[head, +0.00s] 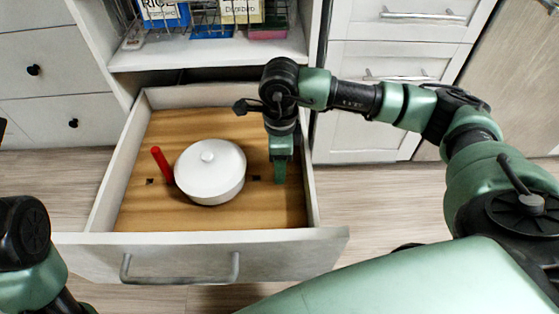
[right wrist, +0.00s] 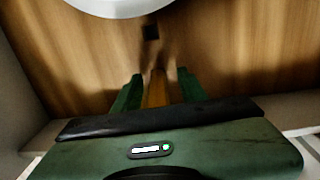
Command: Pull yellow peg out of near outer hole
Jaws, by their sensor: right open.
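The open drawer's wooden board (head: 200,125) carries a white lidded pot (head: 210,170). My right gripper (head: 280,172) points down over the board's right side, to the right of the pot. In the right wrist view its two green fingers (right wrist: 157,92) stand apart, with an orange-yellow upright piece, likely the yellow peg (right wrist: 157,88), between them. Contact cannot be told. The peg is hidden behind the gripper in the head view. A dark square hole (head: 256,178) shows between pot and gripper. My left gripper is out of view; only part of that arm shows at lower left.
A red peg (head: 161,163) stands tilted left of the pot, near another dark hole (head: 150,181). The drawer's front panel (head: 190,255) with its bar handle and the right side wall (head: 312,190) rise close to the gripper. A shelf (head: 210,52) with bins is behind.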

